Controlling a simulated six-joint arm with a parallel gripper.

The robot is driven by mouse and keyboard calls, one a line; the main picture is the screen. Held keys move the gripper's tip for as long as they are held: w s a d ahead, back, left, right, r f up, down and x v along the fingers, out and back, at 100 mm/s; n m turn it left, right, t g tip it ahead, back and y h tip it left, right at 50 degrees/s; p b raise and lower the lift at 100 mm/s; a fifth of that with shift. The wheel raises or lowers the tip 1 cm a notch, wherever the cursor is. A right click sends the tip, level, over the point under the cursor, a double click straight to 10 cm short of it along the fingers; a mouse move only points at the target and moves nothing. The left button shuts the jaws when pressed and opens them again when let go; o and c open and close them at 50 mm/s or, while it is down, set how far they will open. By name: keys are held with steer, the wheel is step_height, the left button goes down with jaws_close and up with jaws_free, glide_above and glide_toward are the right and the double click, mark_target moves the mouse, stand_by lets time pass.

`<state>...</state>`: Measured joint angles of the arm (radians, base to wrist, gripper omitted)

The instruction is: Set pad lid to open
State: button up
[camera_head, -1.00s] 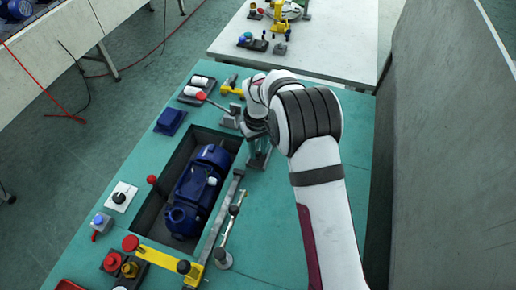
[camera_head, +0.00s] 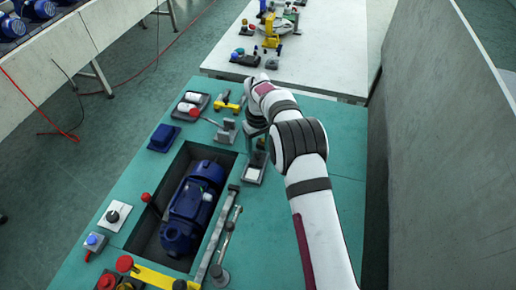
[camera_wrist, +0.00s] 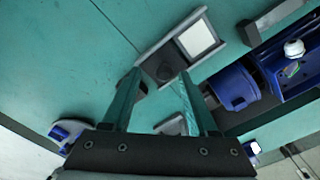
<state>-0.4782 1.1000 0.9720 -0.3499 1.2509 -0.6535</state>
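The pad is a grey rectangular frame (camera_head: 246,180) with a pale white square in it, on the teal bench right of the pit. In the wrist view the pale square (camera_wrist: 198,38) lies uncovered at one end of the frame. A dark grey part with a knob (camera_wrist: 163,69), which looks like the pad lid, sits at the frame's other end. My gripper (camera_head: 256,134) is at the far end of the pad. In the wrist view its two fingers (camera_wrist: 160,76) are apart with the dark knob showing between them; I cannot tell whether they touch it.
A blue pump (camera_head: 190,207) lies in the pit left of the pad. The teal bench right of the pit is mostly clear.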

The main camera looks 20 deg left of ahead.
mark_target(259, 152)
steer(key=shift+s, duration=0.1)
step_height(259, 152, up, 16)
stand_by(0.4)
steer(key=shift+f, duration=0.1)
steer(key=s+d+r+m, duration=0.4)
steer(key=s+d+r, duration=0.1)
steer(key=s+d, duration=0.25)
steer(key=s+d+r+m, duration=0.35)
steer(key=s+d, duration=0.25)
steer(key=d, duration=0.2)
steer(key=s+d+f+m, duration=0.2)
steer(key=s, duration=0.5)
steer(key=s+d+f+m+y, duration=0.1)
steer(key=s+d+f+m, duration=0.1)
steer(key=s, duration=0.5)
steer(key=s+d+f+m, duration=0.2)
steer(key=s+m, duration=0.1)
steer(key=s, duration=0.4)
steer(key=shift+s+y, duration=0.35)
steer(key=shift+y, duration=0.05)
